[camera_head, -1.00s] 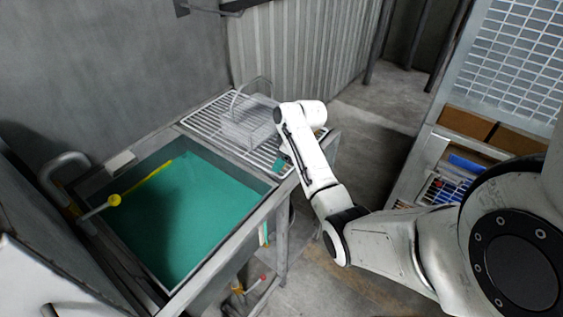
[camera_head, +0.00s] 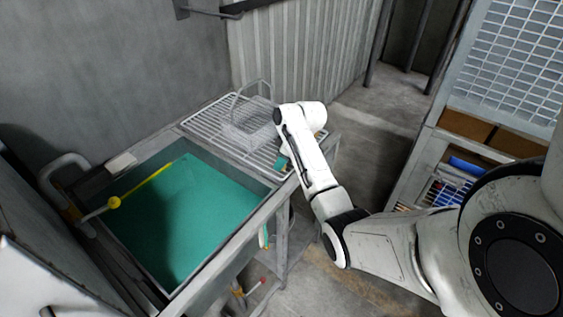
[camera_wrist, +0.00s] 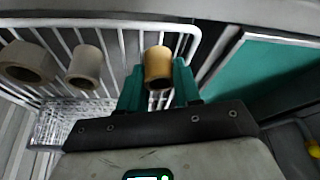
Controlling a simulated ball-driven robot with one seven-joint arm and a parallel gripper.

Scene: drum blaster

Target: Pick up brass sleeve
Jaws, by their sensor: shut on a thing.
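The brass sleeve (camera_wrist: 158,66) is a short, golden hollow cylinder, upright over the white wire rack (camera_wrist: 112,38) in the wrist view. My gripper (camera_wrist: 158,85) has green fingers, one on each side of the sleeve, and is shut on it. Whether the sleeve still touches the rack I cannot tell. In the head view, my gripper's green fingers show partly below the arm at the right end of the rack (camera_head: 200,116). The sleeve is hidden there behind my arm.
Two grey sleeves, one (camera_wrist: 85,66) and another (camera_wrist: 27,62), stand left of the brass one. A wire basket (camera_head: 250,115) sits on the rack. A shelf (camera_head: 465,150) stands right.

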